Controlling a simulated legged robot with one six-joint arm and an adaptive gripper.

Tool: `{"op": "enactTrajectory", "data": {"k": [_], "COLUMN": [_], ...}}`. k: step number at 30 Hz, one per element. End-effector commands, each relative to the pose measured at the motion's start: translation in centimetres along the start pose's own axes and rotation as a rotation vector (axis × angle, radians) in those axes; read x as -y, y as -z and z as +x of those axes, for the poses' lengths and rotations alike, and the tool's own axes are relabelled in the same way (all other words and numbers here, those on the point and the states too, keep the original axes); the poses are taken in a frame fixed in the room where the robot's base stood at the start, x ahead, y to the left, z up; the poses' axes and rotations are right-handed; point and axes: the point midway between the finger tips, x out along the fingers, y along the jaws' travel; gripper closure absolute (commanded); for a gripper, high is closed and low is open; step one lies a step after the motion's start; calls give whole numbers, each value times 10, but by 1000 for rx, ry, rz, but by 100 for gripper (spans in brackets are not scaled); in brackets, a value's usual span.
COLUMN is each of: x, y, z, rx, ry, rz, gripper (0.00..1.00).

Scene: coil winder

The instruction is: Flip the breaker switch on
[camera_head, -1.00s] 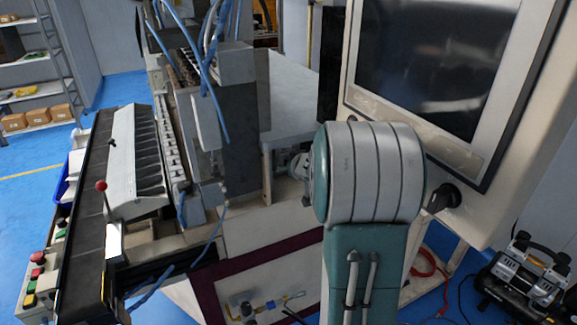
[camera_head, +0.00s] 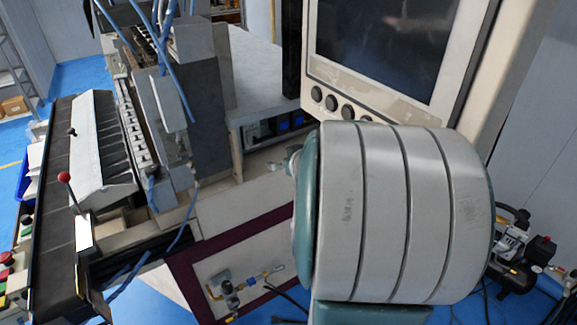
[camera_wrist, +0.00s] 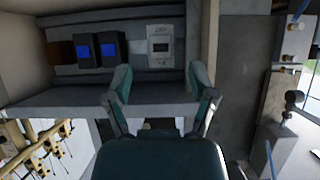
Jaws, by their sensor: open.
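A pale boxed unit with a dark window (camera_wrist: 160,45), which looks like the breaker, sits on the back wall of a recess in the wrist view. I cannot make out its lever or which way it is set. My gripper (camera_wrist: 160,82) is open and empty, its two green fingers spread in front of and below this unit, apart from it. Part of the recess shows there with blue-faced modules (camera_head: 284,123).
Two dark modules with blue screens (camera_wrist: 99,50) stand left of the breaker. A grey ledge (camera_wrist: 70,101) runs below them, and a wall post (camera_wrist: 231,60) bounds the right. The monitor panel (camera_head: 380,45) with round knobs stands above my arm in the head view.

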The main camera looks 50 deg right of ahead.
Motion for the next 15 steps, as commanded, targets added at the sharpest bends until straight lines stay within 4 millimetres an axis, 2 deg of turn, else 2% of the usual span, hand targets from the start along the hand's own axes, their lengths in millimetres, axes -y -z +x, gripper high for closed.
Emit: {"op": "enactTrajectory", "data": {"k": [3,6,15], "x": [-1,0,0], "y": [-7,-11,-12], "z": [-15,-20,-22], "rx": [-1,0,0], "ry": [-3,-1,0], "rz": [1,1,1], "gripper": [27,27,28]}}
